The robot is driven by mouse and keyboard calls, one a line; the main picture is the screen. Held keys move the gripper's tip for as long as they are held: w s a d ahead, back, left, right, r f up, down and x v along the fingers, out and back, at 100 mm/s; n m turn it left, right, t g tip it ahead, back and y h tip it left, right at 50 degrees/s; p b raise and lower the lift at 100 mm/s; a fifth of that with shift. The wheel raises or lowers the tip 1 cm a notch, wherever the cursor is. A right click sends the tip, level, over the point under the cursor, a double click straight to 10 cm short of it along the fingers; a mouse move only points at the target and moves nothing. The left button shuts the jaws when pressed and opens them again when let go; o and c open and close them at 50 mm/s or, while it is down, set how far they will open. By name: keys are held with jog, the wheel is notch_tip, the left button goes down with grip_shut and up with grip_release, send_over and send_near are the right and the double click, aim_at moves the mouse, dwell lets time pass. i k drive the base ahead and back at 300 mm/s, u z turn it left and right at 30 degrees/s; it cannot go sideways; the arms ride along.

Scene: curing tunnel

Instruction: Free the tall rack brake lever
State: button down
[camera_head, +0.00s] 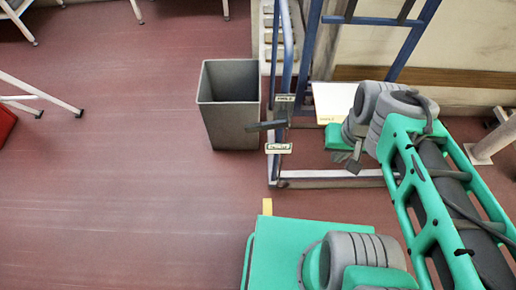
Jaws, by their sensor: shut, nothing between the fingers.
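The tall rack (287,62) has a blue frame and stands at the top centre, with a pale base bar close to the floor. A dark grey lever (265,126) sticks out to the left from its front post, roughly level. One small label (284,98) is above the lever and another label (278,148) is below it; their text is too small to read surely. My gripper (350,163) is to the right of the lever, apart from it in the picture, with its small dark fingers shut and empty. My wrist partly hides the rack's lower right side.
A grey open bin (229,104) stands on the floor just left of the lever. A white panel (335,101) is behind my wrist. A pale post (492,142) stands at the right. White-legged furniture (42,94) is at the far left. The red-brown floor between is clear.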

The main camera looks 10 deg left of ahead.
aim_at(283, 121)
jog(key=k, duration=1.2)
jog(key=u, duration=1.8)
jog(key=i, duration=0.55)
jog(key=u, duration=0.05)
